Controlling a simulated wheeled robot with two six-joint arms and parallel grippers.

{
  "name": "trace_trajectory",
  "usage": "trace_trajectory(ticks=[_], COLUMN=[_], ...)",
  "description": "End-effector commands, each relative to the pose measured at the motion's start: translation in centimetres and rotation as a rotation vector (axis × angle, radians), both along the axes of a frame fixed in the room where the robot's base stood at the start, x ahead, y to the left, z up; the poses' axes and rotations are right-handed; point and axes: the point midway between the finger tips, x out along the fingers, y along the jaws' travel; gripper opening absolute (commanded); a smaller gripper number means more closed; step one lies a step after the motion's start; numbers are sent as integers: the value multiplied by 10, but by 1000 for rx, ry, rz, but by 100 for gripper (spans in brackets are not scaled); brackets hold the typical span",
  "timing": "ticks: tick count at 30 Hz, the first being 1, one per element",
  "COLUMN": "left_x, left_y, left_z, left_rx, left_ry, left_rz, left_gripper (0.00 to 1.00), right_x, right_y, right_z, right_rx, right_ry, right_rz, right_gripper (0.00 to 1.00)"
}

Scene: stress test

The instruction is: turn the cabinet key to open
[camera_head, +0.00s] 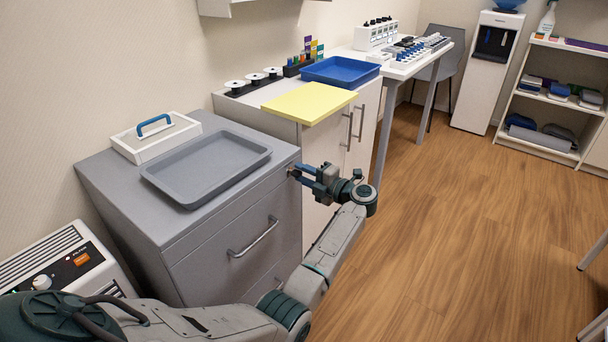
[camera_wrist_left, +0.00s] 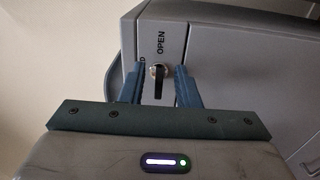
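The grey cabinet (camera_head: 190,252) stands at the left, with its key (camera_wrist_left: 158,82) high on the front near the top right corner. In the left wrist view the key has a silver base and a dark bow, lined up lengthwise between the fingers. The word OPEN reads sideways above it; another label beside it is mostly hidden by a finger. My left gripper (camera_head: 303,177) is at the key. Its blue fingers (camera_wrist_left: 159,88) are apart, one on each side, with visible gaps to the key. My right gripper is out of view.
A grey tray (camera_head: 205,190) and a white carrier with a blue handle (camera_head: 155,137) sit on the cabinet. A yellow board (camera_head: 310,101) overhangs the white cabinet beside it. A drawer handle (camera_head: 253,237) projects below. The wooden floor (camera_head: 440,250) at the right is clear.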

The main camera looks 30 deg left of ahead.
Motion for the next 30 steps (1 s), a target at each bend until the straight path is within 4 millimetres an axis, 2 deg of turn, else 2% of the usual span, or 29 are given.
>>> trace_trajectory(ticks=[4,7,15,21,25,30], left_x=[0,-1,-5,-7,-8,-8], left_y=[-2,-11,-64,-96,-106,-109], left_z=[0,0,-1,-1,-1,0], left_rx=[0,-1,-3,-2,-1,0], left_ry=[-1,-1,0,1,1,0], left_rz=[0,-1,-2,-2,0,0], left_gripper=[29,29,29,29,29,29], right_x=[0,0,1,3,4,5], right_y=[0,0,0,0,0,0], right_z=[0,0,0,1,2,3], right_rx=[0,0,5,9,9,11], right_ry=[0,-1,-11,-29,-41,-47], right_rz=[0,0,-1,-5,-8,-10], right_gripper=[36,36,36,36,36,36])
